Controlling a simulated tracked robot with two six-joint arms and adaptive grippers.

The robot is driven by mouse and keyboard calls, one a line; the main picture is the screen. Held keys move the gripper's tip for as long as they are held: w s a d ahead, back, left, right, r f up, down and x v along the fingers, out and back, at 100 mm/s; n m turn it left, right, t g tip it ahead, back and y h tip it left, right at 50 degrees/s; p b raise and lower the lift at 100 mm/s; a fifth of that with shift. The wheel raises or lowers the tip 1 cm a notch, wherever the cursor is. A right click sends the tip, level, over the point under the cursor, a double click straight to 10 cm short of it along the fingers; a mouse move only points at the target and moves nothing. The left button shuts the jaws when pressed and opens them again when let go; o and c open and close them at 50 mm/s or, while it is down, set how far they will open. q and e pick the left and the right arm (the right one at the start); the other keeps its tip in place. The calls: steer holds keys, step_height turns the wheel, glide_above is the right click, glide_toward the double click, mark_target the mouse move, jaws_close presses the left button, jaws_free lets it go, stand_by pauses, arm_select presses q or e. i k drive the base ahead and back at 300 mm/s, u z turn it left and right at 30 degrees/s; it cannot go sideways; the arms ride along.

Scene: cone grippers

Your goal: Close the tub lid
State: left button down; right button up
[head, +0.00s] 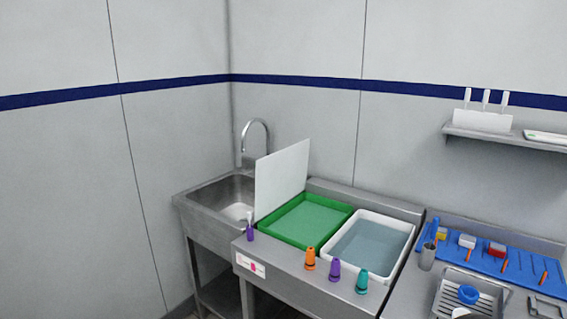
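A green tub (321,243) is set in the steel counter, with a lighter green surface inside it. A flat white panel, which looks like the tub lid (282,178), stands upright along the left side of the green tub, so that tub is uncovered. Whether the panel is hinged to the tub cannot be told. A white tub (408,240) with grey-blue contents sits just right of the green one and is also uncovered. Neither of my grippers shows in the head view.
Orange (310,259), purple (335,271) and teal (362,283) cones stand on the counter's front ledge. Another purple cone (250,233) stands near the lid's front edge. A sink (215,197) with a tall faucet (257,122) is left; a blue mat (490,264) with small items is right.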

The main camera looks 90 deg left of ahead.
mark_target(281, 175)
steer(key=k, duration=1)
steer(key=z, duration=1.3)
steer(key=i, duration=0.1)
steer(key=u, duration=2.95)
steer(key=i, duration=0.35)
steer(key=u, duration=0.2)
steer(key=i, duration=0.65)
steer(key=z, duration=0.15)
steer(key=k, duration=0.9)
steer(key=u, duration=0.2)
steer(key=i, duration=0.9)
steer(key=z, duration=0.05)
